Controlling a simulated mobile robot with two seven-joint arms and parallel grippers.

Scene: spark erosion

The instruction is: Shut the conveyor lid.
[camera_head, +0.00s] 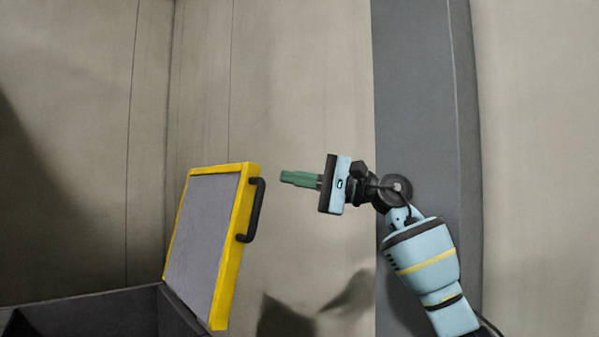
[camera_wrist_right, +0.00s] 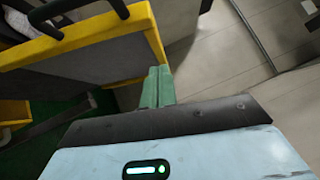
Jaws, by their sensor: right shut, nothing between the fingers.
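The conveyor lid (camera_head: 205,240) is a grey panel with a yellow frame. It stands up, tilted, at the lower left of the head view, with a black handle (camera_head: 255,210) on its right side. The lid also shows at the upper left of the wrist view (camera_wrist_right: 95,62), with a black handle at the top. My right gripper (camera_head: 283,177) has green fingers that are shut and empty. It is to the right of the lid in the head view, a little apart from the handle. In the wrist view the fingers (camera_wrist_right: 157,72) appear near the lid's yellow edge. My left gripper is not in view.
A dark box edge (camera_head: 90,308) lies at the lower left below the lid. A dark grey vertical strip (camera_head: 415,90) runs behind my right arm. The wrist view shows a green surface (camera_wrist_right: 70,125) and yellow parts at lower left. The space above the lid looks clear.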

